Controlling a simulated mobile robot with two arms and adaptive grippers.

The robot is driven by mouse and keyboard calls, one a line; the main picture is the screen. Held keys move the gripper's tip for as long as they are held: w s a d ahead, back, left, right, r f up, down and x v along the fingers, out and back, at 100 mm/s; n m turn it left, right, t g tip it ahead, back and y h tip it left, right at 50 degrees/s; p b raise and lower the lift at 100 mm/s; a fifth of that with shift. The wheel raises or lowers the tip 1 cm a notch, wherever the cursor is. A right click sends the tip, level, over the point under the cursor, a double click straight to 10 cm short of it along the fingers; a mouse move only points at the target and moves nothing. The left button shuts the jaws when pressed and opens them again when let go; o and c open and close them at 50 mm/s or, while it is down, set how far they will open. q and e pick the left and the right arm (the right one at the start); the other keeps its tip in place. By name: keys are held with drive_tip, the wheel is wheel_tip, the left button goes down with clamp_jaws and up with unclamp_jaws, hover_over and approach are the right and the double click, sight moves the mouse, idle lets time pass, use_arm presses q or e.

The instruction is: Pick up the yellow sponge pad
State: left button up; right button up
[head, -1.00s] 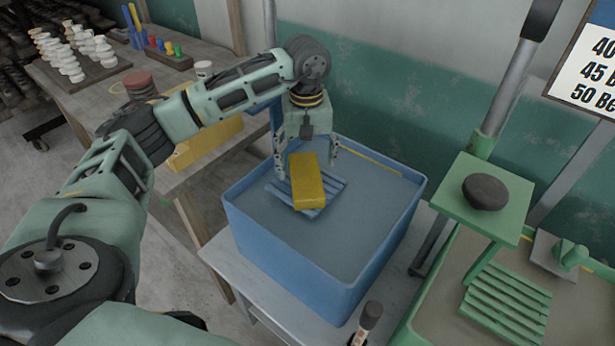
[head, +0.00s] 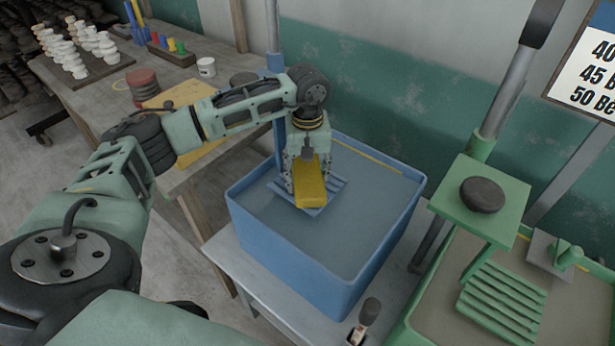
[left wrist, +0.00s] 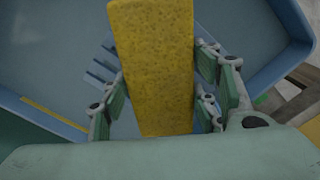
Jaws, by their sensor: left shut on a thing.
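The yellow sponge pad (head: 310,182) is a rectangular block over the slatted blue rack (head: 337,184) in the blue bin (head: 300,270). My left gripper (head: 306,176) reaches down over the bin and is shut on the pad, with fingers on both long sides. In the left wrist view the pad (left wrist: 153,65) stands between the fingers (left wrist: 160,105). I cannot tell whether the pad still touches the rack. My right gripper is not in view.
The bin stands on a grey table (head: 225,250). A green stand with a dark knob (head: 482,194) and a green slatted rack (head: 500,300) are at the right. A wooden workbench (head: 90,90) with white pieces is at the back left.

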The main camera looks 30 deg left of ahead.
use_arm(q)
drive_tip(key=c, duration=0.5)
drive_tip(key=shift+c, duration=0.2)
drive_tip(key=shift+r, duration=0.15)
